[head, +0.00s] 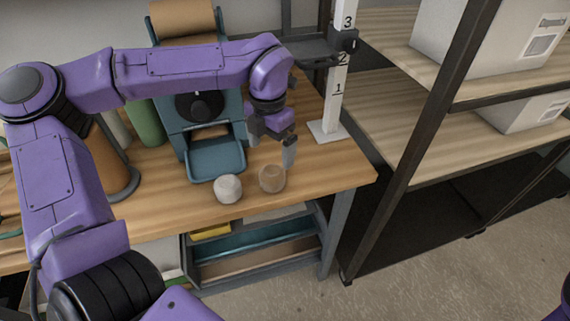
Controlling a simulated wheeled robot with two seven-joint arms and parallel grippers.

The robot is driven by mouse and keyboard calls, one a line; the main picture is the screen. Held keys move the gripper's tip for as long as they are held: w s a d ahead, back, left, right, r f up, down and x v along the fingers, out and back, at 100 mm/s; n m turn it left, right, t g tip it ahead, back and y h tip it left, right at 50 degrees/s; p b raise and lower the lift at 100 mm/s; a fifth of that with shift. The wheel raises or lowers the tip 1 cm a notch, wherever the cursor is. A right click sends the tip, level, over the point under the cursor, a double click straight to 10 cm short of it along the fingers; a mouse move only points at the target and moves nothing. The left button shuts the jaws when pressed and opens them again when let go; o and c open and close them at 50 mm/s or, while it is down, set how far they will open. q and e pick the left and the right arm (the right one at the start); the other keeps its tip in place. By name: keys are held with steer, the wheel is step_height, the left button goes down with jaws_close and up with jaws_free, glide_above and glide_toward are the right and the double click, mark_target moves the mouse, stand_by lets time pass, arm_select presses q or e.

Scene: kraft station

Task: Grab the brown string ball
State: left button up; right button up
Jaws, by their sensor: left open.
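The brown string ball (272,179) rests on the wooden workbench (330,175) near its front right part. A whitish ball (228,189) sits just to its left, close beside it. My left gripper (272,150) is open and empty, pointing down above and slightly behind the brown ball. Its fingers look apart from the ball, though the exact gap is hard to judge. My right gripper is out of view.
A blue-grey machine with a tray (216,158) stands left of the gripper. A white numbered post (330,118) stands at the back right. A metal shelf with white boxes (480,40) is to the right. Bench drawers (255,240) lie below the front edge.

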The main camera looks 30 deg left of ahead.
mark_target(272, 171)
arm_select(q)
steer(key=s+f, duration=0.2)
steer(key=f, duration=0.1)
steer(key=shift+s+d, duration=0.15)
steer(key=shift+s, duration=0.15)
steer(key=f, duration=0.1)
steer(key=w+f+p, duration=0.1)
steer(key=f, duration=0.1)
steer(key=w+f, duration=0.1)
steer(key=f, duration=0.1)
steer(key=shift+d+f, duration=0.2)
steer(key=shift+f, duration=0.05)
steer(key=shift+s+r, duration=0.2)
steer(key=shift+s, duration=0.15)
steer(key=shift+w, duration=0.1)
steer(key=c, duration=1.1)
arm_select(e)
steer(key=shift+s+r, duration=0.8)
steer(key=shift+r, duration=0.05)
